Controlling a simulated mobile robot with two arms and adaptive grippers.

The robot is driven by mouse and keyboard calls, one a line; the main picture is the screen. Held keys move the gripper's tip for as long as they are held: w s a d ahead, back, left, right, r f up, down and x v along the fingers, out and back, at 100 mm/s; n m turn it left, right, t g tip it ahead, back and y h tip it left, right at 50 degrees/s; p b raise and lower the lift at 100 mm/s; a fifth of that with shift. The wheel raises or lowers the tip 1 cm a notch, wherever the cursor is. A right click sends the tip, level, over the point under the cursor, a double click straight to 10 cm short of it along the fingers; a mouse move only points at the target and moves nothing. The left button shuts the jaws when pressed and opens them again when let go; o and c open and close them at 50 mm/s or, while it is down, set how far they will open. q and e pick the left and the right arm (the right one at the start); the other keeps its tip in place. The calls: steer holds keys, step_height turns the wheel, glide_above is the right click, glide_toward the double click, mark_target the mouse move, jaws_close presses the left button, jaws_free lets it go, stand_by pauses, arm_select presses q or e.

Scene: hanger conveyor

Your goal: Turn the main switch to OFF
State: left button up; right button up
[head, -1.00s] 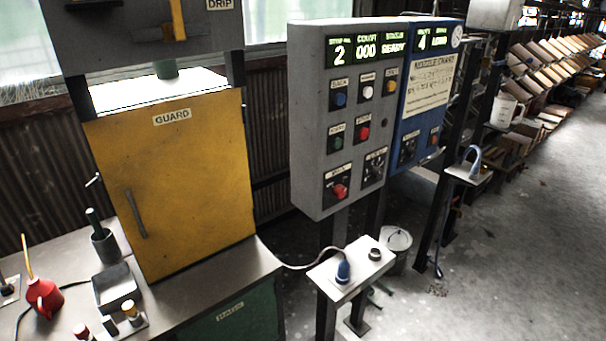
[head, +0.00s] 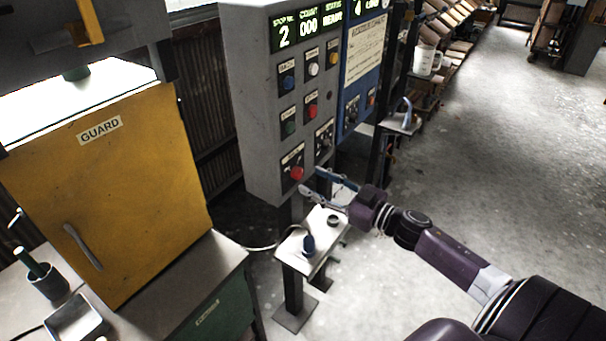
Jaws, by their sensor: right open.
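The grey control cabinet (head: 247,110) stands in the middle of the head view, with displays on top and several buttons below. A large red rotary knob (head: 296,173) sits on a dark plate at its lower left; I take it for the main switch. Its label and pointer direction are too small to read. A dark selector (head: 323,141) is to its upper right. My right gripper (head: 310,180) is open and empty, its fingers extended to the left just right of and below the red knob. Whether a finger touches the cabinet is unclear. My left gripper is out of view.
A blue cabinet (head: 357,95) adjoins on the right. A small pedestal (head: 318,232) with a blue plug stands below the gripper. The yellow guard door (head: 110,200) and bench are at left. Open concrete floor (head: 500,150) lies to the right.

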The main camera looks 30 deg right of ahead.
mark_target(300, 175)
steer(key=shift+p+x, duration=0.35)
steer(key=shift+x, duration=1.75)
steer(key=c, duration=1.2)
